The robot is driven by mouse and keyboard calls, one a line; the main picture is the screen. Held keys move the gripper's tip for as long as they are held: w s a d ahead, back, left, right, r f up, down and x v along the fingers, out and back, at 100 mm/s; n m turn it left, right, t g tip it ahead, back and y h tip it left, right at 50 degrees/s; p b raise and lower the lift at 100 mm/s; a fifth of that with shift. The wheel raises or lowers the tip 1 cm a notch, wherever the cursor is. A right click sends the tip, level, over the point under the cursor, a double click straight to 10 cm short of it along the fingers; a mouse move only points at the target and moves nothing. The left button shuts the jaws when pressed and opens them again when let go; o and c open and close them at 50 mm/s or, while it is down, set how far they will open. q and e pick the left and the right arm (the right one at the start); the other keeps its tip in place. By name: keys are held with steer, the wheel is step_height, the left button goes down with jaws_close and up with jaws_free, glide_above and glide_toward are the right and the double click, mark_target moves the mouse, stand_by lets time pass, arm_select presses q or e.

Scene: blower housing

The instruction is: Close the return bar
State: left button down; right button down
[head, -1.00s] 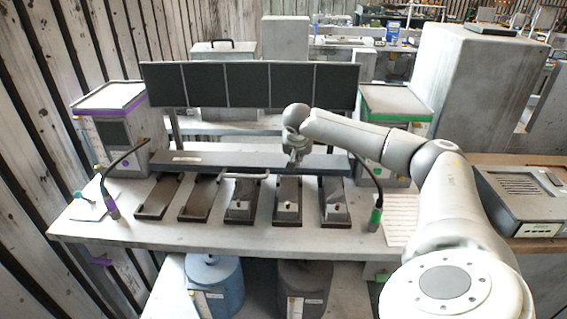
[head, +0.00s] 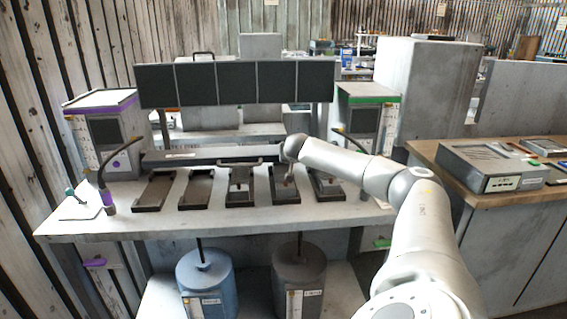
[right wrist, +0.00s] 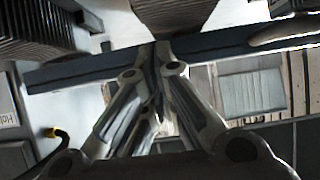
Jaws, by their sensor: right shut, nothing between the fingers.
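The return bar appears to be the long grey bar (head: 205,155) lying across the back of the bench, behind the row of dark trays. My right gripper (head: 288,181) is low over the fourth tray from the left, with the right end of the bar hidden behind my arm. In the right wrist view, the shut fingers (right wrist: 160,50) overlap a dark bar (right wrist: 80,70) that crosses the picture. Nothing is between them; whether they touch the bar is unclear. My left gripper is not in view.
Several dark trays (head: 153,190) stand in a row on the bench (head: 120,222). A black panel row (head: 236,83) rises behind. Cabinets with purple (head: 105,130) and green (head: 368,120) trim flank it. The front strip of the bench is clear.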

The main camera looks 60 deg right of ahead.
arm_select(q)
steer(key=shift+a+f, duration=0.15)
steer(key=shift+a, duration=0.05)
arm_select(e)
steer(key=shift+f, duration=0.1)
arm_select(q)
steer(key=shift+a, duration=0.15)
arm_select(e)
steer(key=v, duration=1.2)
steer(key=shift+s+f, duration=0.1)
